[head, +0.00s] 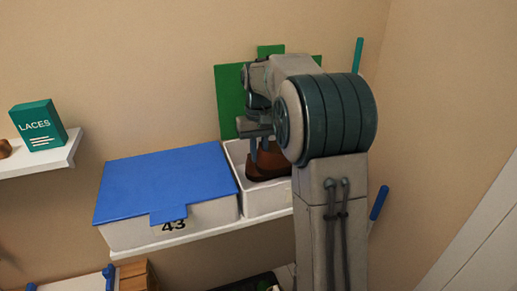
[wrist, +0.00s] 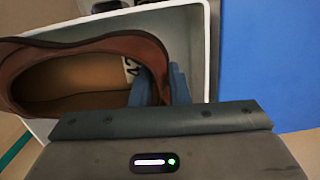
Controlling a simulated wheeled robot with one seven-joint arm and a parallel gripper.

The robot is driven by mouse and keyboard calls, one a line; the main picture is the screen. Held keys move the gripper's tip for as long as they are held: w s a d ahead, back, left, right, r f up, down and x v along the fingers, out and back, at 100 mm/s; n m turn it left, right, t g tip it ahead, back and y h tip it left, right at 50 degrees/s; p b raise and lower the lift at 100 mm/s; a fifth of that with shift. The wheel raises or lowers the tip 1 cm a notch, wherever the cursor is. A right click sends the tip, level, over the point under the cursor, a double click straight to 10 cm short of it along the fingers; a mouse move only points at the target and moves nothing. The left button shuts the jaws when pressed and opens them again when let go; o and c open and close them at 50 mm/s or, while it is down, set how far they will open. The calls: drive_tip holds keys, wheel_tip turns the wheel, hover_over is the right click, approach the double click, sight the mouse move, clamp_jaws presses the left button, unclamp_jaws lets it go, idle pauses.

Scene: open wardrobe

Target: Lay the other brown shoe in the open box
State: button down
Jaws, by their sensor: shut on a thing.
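My gripper (head: 262,146) is shut on a brown shoe (head: 268,166) at the open white box (head: 267,201). In the wrist view, my fingers (wrist: 160,88) pinch the rim of the shoe (wrist: 150,48), and a "42" tag shows inside it. The shoe is within or just above the box opening; whether it touches the bottom cannot be told. In the wrist view it overlaps one wall of the box (wrist: 206,45). The box's green lid (head: 228,100) stands raised behind it. My arm hides the box's right part. Dark shapes show at the wrist view's top edge, too cropped to identify.
A closed box marked 43 with a blue lid (head: 165,180) stands close on the left, on the same white shelf (head: 190,240). A green LACES box (head: 38,126) stands on another shelf at far left. A blue rod (head: 379,203) sticks up at right.

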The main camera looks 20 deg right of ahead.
drive_tip(key=shift+f+b, duration=3.2)
drive_tip(key=shift+f, duration=2.5)
drive_tip(key=c, duration=0.9)
unclamp_jaws()
wheel_tip(320, 180, up, 14)
drive_tip(key=p, duration=1.1)
drive_tip(key=shift+r+p, duration=0.1)
drive_tip(key=shift+p, duration=0.25)
